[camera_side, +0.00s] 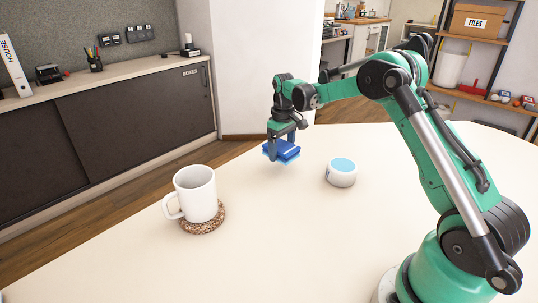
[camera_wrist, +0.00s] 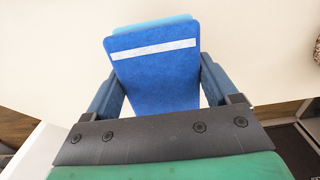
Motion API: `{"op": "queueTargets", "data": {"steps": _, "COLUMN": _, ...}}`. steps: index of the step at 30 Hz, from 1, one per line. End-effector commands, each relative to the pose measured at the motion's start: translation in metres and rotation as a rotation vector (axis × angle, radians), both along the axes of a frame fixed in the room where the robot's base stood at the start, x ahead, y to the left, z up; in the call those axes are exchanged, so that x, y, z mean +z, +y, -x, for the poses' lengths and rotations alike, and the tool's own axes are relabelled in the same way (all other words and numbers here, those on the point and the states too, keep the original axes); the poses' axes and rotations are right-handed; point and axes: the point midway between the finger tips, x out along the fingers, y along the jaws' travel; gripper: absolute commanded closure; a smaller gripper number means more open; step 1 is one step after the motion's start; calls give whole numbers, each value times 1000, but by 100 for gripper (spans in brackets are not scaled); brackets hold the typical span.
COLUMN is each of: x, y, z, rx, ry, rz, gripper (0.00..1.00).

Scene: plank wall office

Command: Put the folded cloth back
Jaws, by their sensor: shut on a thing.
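The folded cloth (camera_side: 283,151) is blue with a white stripe and a lighter blue layer beneath. My gripper (camera_side: 284,151) is shut on it, with a finger at each side. In the side view the cloth appears held above the table, near its far edge. In the wrist view the cloth (camera_wrist: 157,75) fills the space between the two fingers of my gripper (camera_wrist: 155,88), its striped face toward the camera. Its underside is hidden.
A white mug (camera_side: 197,193) stands on a round speckled coaster (camera_side: 203,222) at the left of the table (camera_side: 270,245). A round white device with a light blue top (camera_side: 341,172) sits right of the cloth. The table's front middle is clear.

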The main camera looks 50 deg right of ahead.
Motion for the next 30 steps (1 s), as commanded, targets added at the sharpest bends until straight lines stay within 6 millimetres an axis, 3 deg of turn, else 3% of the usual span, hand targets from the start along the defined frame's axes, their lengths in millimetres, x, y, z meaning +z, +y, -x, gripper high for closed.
{"op": "queueTargets", "data": {"steps": 9, "x": -39, "y": 0, "z": 0, "rx": 0, "ry": 0, "rz": 0, "gripper": 62}}
{"op": "queueTargets", "data": {"steps": 20, "x": -43, "y": 0, "z": 0, "rx": 0, "ry": 0, "rz": 0, "gripper": 62}}
{"op": "queueTargets", "data": {"steps": 21, "x": -43, "y": 0, "z": 0, "rx": 0, "ry": 0, "rz": 0, "gripper": 17}}
{"op": "queueTargets", "data": {"steps": 23, "x": -43, "y": 0, "z": 0, "rx": 0, "ry": 0, "rz": 0, "gripper": 0}}
{"op": "queueTargets", "data": {"steps": 30, "x": -42, "y": 0, "z": 0, "rx": 0, "ry": 0, "rz": 0, "gripper": 0}}
